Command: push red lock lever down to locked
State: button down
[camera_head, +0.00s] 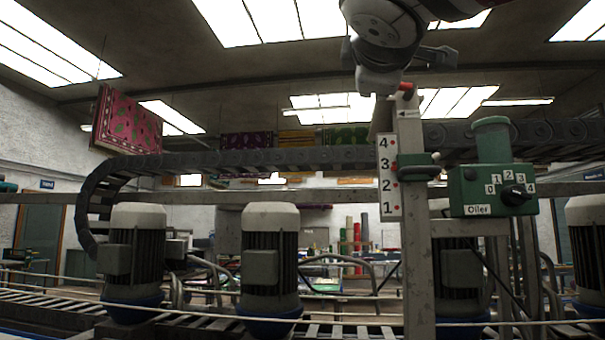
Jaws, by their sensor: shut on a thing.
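The red lock lever (406,87) shows only as a small red piece at the top of an upright grey post (411,150), right of centre. My gripper (382,84) hangs down from above at the top of the post and is shut on the lever. The gripper hides most of the lever, so its exact tilt cannot be told. A white scale plate (389,176) numbered 4 to 1 from top to bottom, with red dots, is fixed to the post's left side. A small arrow label sits on the post just below the lever.
A green oiler box (492,190) with a black dial stands right of the post. A dark cable chain (250,160) runs behind it. Several grey motors (270,255) stand along the machine below. There is open air left of my gripper.

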jog(key=shift+a+f+n+y, duration=0.1)
jog(key=shift+f+n+y, duration=0.2)
jog(key=shift+n, duration=0.35)
jog(key=shift+f+n+y, duration=0.2)
jog(key=shift+f+n, duration=0.05)
jog(key=shift+n, duration=0.4)
jog(key=shift+f, duration=0.15)
jog(key=c, duration=1.7)
grip_release()
jog(key=shift+o, duration=0.2)
jog(key=shift+s, duration=0.1)
jog(key=v, duration=1.1)
jog(key=shift+s+f, duration=0.2)
jog(key=shift+s, duration=0.2)
jog(key=shift+a+r, duration=0.1)
jog(key=shift+r, duration=0.05)
